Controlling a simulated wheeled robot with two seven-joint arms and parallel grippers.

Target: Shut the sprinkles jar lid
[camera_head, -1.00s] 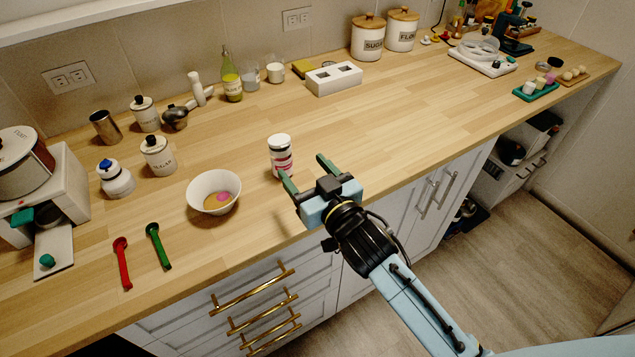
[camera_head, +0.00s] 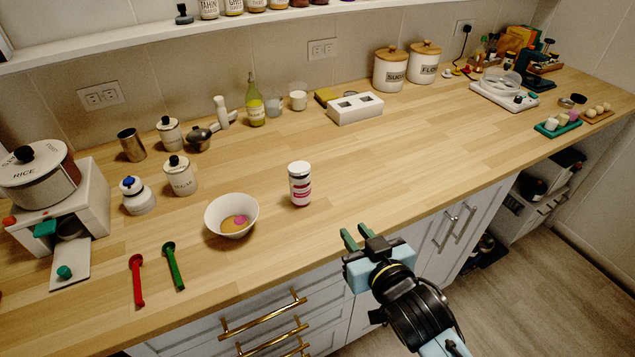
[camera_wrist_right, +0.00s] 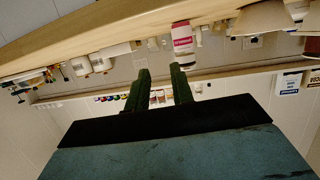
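The sprinkles jar (camera_head: 300,187) stands upright on the wooden counter, right of the white bowl. It has a white top and a pink and dark label. The white lid (camera_head: 299,168) appears to sit on top; I cannot tell if it is fully shut. My right gripper (camera_head: 357,236) is open and empty, over the counter's front edge, right of and nearer than the jar, apart from it. In the right wrist view, which is upside down, the jar (camera_wrist_right: 182,38) shows beyond the green fingers (camera_wrist_right: 161,76). My left gripper is not in view.
A white bowl (camera_head: 217,220) with tan and pink contents is left of the jar. Red (camera_head: 137,282) and green (camera_head: 173,266) spoons lie farther left. A sugar jar (camera_head: 180,176) stands behind the bowl. The counter right of the sprinkles jar is clear.

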